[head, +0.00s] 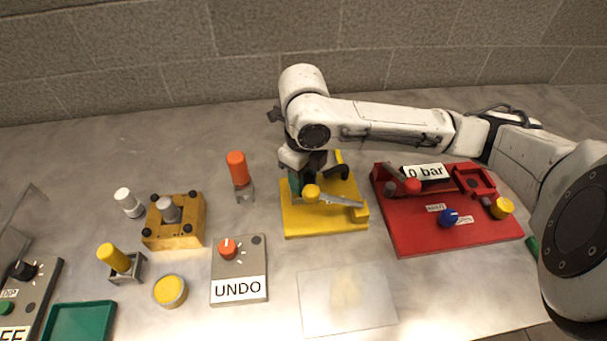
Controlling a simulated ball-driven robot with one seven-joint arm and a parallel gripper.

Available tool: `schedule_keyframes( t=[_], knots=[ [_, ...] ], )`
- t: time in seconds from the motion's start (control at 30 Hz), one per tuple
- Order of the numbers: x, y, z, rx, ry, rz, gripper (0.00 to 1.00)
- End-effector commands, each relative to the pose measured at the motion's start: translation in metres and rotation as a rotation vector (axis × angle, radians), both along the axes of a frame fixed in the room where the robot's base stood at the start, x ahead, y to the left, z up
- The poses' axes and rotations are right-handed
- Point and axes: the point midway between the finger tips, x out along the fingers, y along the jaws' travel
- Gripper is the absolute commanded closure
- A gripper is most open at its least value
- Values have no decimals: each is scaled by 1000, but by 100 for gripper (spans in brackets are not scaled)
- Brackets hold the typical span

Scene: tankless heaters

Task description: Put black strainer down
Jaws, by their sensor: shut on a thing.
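My gripper (307,178) points down over the back left part of the yellow board (322,223). It is shut on a dark thing, taken as the black strainer, which is small and mostly hidden by the gripper and wrist. I cannot make out its shape or whether it touches the board. A yellow knob (311,193) and a grey lever (342,200) on the board sit just in front of the gripper. A black curved piece (338,172) shows just right of the gripper.
A red board (415,238) with a "0 bar" sign (423,171) lies to the right. An orange-capped post (237,168) stands to the left. A green tray (80,322) is at the front left.

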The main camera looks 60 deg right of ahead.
Motion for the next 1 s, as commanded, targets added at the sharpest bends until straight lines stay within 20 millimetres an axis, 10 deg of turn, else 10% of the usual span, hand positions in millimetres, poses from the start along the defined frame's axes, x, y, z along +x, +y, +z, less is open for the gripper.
schedule_keyframes(
  t=[0.03,0.07,0.3,0.67,1.0],
  knots=[
    [0,0,-3,0,0,0,96],
    [0,0,-2,0,0,0,58],
    [0,0,-2,0,0,0,36],
    [0,0,4,0,-1,0,34],
    [1,0,66,-3,-4,3,34]
  ],
)
